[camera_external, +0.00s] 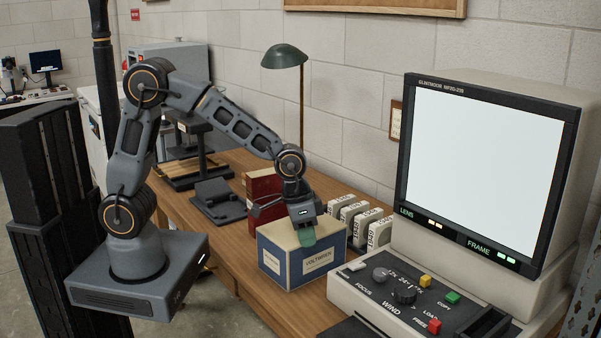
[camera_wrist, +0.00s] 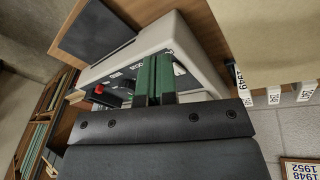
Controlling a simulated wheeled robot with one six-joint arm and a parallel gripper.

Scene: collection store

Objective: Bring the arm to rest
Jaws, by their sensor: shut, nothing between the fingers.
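My gripper (camera_external: 307,236) is at the end of my bent arm, in front of and above a blue and cream box labelled VOLTMARKEN (camera_external: 318,262) on the wooden bench. Its green fingers are shut with nothing between them. In the wrist view the green fingers (camera_wrist: 153,78) lie side by side, pointing toward the microfilm reader's control base (camera_wrist: 185,45). In the external view the fingertips overlap the box's upper edge; I cannot tell whether they touch it.
The reader (camera_external: 485,170) with its lit screen stands at the right. White labelled boxes (camera_external: 355,218) and a dark red box (camera_external: 263,190) stand behind the gripper. A green lamp (camera_external: 284,57) rises behind them. The bench front (camera_external: 235,272) is clear.

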